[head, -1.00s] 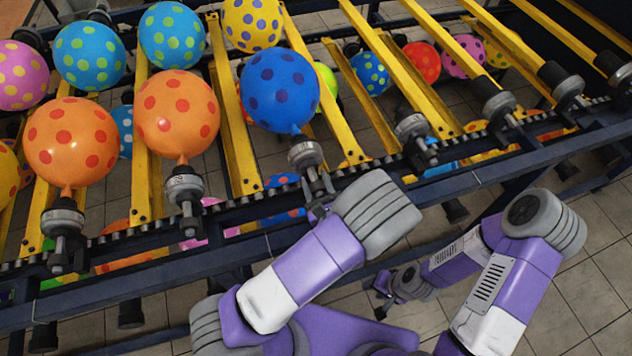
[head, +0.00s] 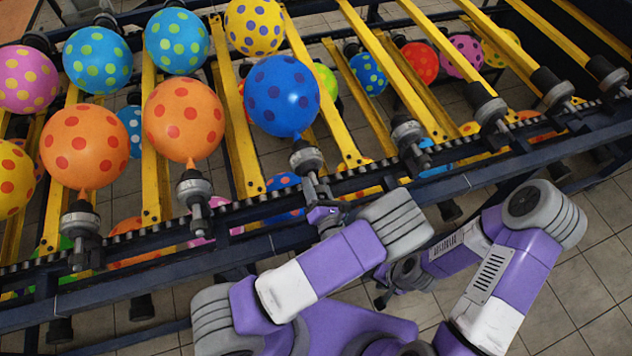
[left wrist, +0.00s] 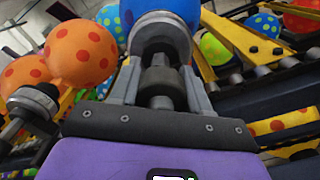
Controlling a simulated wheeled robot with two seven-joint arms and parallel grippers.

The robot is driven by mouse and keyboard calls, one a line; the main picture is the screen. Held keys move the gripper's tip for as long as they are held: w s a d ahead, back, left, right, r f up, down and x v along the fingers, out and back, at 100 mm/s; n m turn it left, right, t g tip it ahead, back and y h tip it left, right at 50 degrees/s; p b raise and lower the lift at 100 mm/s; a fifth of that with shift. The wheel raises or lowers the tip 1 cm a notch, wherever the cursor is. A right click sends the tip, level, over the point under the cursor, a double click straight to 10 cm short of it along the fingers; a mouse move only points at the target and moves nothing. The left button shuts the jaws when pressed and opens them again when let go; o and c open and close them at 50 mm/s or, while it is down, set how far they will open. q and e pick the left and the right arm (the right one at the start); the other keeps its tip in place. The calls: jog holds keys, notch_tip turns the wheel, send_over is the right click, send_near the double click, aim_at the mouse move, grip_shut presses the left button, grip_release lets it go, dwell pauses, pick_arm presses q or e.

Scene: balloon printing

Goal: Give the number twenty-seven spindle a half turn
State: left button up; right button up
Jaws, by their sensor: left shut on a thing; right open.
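A blue balloon with dark purple dots (head: 282,95) sits on a grey spindle (head: 306,160) at the near rail. No number is legible on the spindle. My left gripper (head: 317,196) is below that spindle, shut on its lower stem. In the left wrist view the spindle's stem (left wrist: 161,84) stands between my left gripper's two fingers (left wrist: 160,96), with the blue balloon (left wrist: 170,12) above. My right gripper (head: 382,290) is low near the middle, open, apart from the spindles and partly hidden by my own arm.
Two orange balloons (head: 84,146) (head: 183,120) stand on spindles to the left along the same rail. Spindles without balloons (head: 408,132) continue to the right. The dark rail (head: 240,212) and yellow crossbars (head: 237,125) surround the spindles. Tiled floor (head: 590,275) is clear at lower right.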

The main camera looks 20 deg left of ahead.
pick_arm(q)
jog(key=m+p, duration=0.2)
jog(key=m, duration=0.2)
jog(key=shift+m, duration=0.3)
jog(key=shift+m+p, duration=1.05)
jog(key=shift+m, duration=0.85)
jog(key=o, duration=1)
jog(key=shift+o, duration=0.2)
jog(key=shift+v, duration=3.85)
jog(key=shift+a, duration=0.1)
jog(key=shift+s, duration=0.1)
